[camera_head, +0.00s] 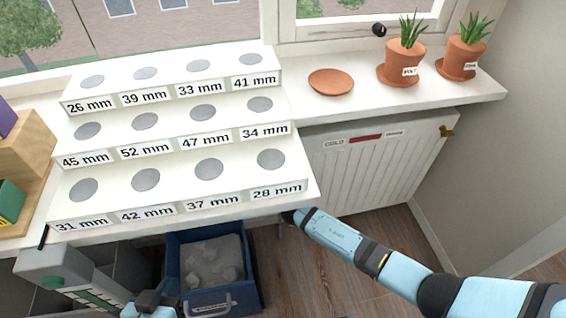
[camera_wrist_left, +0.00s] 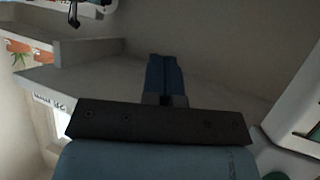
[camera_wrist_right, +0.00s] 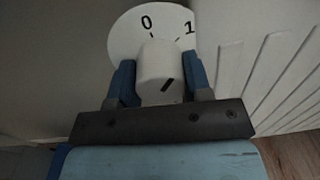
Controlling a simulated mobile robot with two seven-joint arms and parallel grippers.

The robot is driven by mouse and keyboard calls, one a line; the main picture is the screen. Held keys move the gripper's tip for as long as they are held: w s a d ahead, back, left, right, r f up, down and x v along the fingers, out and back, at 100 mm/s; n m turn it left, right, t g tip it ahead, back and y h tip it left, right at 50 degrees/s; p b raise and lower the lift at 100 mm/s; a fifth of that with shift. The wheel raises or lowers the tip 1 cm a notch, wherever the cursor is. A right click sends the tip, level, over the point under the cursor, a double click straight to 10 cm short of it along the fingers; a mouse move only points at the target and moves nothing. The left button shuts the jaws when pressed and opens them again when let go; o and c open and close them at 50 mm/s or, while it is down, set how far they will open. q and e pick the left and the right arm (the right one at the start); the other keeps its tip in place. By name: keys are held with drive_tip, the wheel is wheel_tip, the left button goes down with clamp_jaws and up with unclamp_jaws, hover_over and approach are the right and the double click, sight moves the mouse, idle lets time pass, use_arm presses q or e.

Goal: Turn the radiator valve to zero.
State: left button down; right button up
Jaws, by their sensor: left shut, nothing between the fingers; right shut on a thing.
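The radiator (camera_head: 375,175) is a white ribbed panel under the window sill. In the right wrist view the valve has a white knob (camera_wrist_right: 158,60) in front of a round white dial (camera_wrist_right: 123,34) marked 0 and 1. The knob's slanted black mark faces me; much of the dial is hidden behind the knob and fingers. My right gripper (camera_wrist_right: 160,78) is shut on the knob, one blue finger on each side. In the head view its fingers are hidden below the sill. My left gripper (camera_wrist_left: 165,80) is shut and empty, away from the valve, low in the head view (camera_head: 150,303).
A white stepped stand (camera_head: 180,185) with grey discs and millimetre labels fills the sill's left. A clay saucer (camera_head: 331,81) and two potted plants (camera_head: 405,62) stand right. A blue bin (camera_head: 182,290) is on the floor. A brass fitting (camera_head: 446,131) is at the radiator's right end.

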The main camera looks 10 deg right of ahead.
drive_tip(key=n+p, duration=0.2)
drive_tip(key=n, duration=0.3)
drive_tip(key=shift+w+r+p, duration=0.15)
drive_tip(key=shift+r+p, duration=0.1)
drive_tip(key=shift+p, duration=0.15)
drive_tip(key=shift+n+p, duration=0.4)
drive_tip(key=shift+n, duration=0.4)
use_arm(q)
drive_tip(key=shift+s+a+r+g+y, duration=0.1)
drive_tip(key=shift+s+a+g+y, duration=0.05)
drive_tip(key=shift+a+g+y, duration=0.2)
use_arm(e)
drive_tip(key=shift+f+n, duration=0.1)
drive_tip(key=shift+n, duration=0.4)
use_arm(q)
drive_tip(key=shift+r, duration=0.15)
use_arm(e)
drive_tip(key=o, duration=0.9)
drive_tip(key=shift+f, duration=0.1)
